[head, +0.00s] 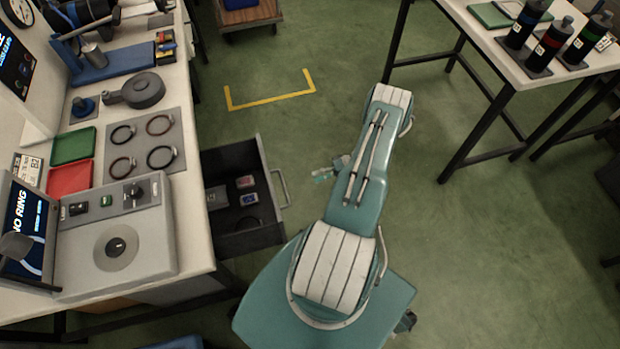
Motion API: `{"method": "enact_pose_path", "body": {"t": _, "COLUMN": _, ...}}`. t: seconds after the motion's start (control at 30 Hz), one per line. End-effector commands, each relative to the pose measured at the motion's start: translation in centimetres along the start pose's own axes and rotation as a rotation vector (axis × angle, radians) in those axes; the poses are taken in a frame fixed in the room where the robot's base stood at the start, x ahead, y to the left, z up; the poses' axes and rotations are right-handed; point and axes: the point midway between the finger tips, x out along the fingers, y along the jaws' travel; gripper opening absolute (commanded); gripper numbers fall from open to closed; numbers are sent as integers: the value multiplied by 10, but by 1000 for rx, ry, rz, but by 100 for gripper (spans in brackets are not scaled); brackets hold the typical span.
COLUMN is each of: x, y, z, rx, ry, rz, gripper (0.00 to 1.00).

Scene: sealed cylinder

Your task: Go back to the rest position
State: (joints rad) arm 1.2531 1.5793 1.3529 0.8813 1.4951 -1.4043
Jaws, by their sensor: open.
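My teal arm with white ribbed covers stretches from the bottom middle up toward the back in the head view. Its elbow is near the far table. My gripper (323,174) shows only in part, small and low, left of the upper arm link and partly hidden by it. Its fingers are apart, with nothing visible between them. It is over the green floor, right of the open drawer (262,160) and clear of its handle.
The left bench (190,95) holds a grey ring board (141,146) with several rings, green and red trays, and a device (115,235) beside a "NO RING" screen. Small items lie in the drawer. The right table (505,55) carries black cylinders (552,45). Floor between is mostly clear.

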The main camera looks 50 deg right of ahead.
Motion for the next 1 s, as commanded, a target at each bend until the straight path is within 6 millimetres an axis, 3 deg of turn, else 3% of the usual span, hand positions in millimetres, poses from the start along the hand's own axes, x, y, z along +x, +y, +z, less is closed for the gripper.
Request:
{"method": "enact_pose_path", "body": {"t": 0.57, "x": 0, "y": -5, "z": -3, "rx": -2, "ry": -12, "rz": 9, "gripper": 51}}
{"method": "enact_pose_path", "body": {"t": 0.67, "x": -1, "y": -22, "z": -13, "rx": -2, "ry": -48, "rz": 42, "gripper": 51}}
{"method": "enact_pose_path", "body": {"t": 1.0, "x": 8, "y": -110, "z": -49, "rx": -1, "ry": -223, "rz": 228, "gripper": 51}}
